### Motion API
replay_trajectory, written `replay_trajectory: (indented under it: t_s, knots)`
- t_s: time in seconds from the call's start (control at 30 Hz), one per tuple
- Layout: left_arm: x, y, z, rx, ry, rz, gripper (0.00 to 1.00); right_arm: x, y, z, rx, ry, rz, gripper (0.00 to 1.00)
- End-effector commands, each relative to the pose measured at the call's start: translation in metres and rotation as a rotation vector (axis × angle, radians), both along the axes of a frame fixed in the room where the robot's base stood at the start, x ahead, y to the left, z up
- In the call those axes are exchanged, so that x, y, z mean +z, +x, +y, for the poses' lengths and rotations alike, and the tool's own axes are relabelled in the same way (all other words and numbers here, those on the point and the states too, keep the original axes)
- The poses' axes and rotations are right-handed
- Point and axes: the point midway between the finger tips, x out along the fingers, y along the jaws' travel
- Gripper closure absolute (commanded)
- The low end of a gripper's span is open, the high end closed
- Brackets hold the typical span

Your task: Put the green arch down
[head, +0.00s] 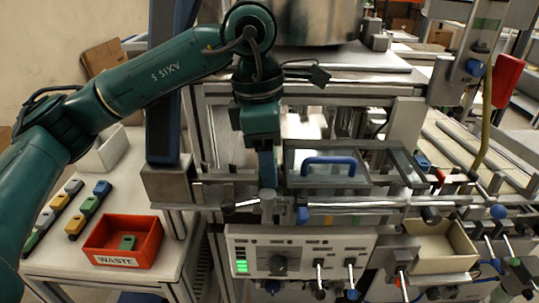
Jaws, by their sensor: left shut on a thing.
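My left arm comes in from the left and bends down at the centre. Its gripper (267,168) points down in front of the machine, left of a clear-lidded box with a blue handle (330,160). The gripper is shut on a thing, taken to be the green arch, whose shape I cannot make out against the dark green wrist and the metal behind. A small green piece (128,243) lies in the red waste bin; I cannot tell whether it is an arch. My right gripper is not in view.
The red waste bin (126,257) stands on a white table at the left, beside several small coloured pieces (75,227). A control panel (300,259) with switches is below the gripper. A beige tray (440,251) is at the right. Metal rails crowd the middle.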

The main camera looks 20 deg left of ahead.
Motion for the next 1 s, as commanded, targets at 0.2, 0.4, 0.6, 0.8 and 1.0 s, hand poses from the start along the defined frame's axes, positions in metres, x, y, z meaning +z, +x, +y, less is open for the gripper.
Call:
replay_trajectory:
  t_s: [0.2, 0.4, 0.6, 0.8, 1.0]
  knots:
    - [-0.002, 0.000, 0.000, 0.000, 0.000, 0.000, 0.38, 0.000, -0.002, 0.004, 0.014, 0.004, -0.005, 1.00]
    - [-0.002, 0.000, 0.000, 0.000, 0.000, 0.001, 0.22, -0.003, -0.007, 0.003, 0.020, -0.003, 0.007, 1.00]
    - [-0.003, 0.000, 0.000, -0.001, 0.000, 0.002, 0.19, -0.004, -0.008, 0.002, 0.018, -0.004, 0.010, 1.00]
    - [0.008, 0.000, 0.000, -0.001, 0.001, 0.001, 0.19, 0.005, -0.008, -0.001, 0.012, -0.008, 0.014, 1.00]
    - [0.041, -0.001, 0.003, 0.000, -0.001, -0.005, 0.19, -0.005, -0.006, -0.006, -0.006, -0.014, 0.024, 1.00]
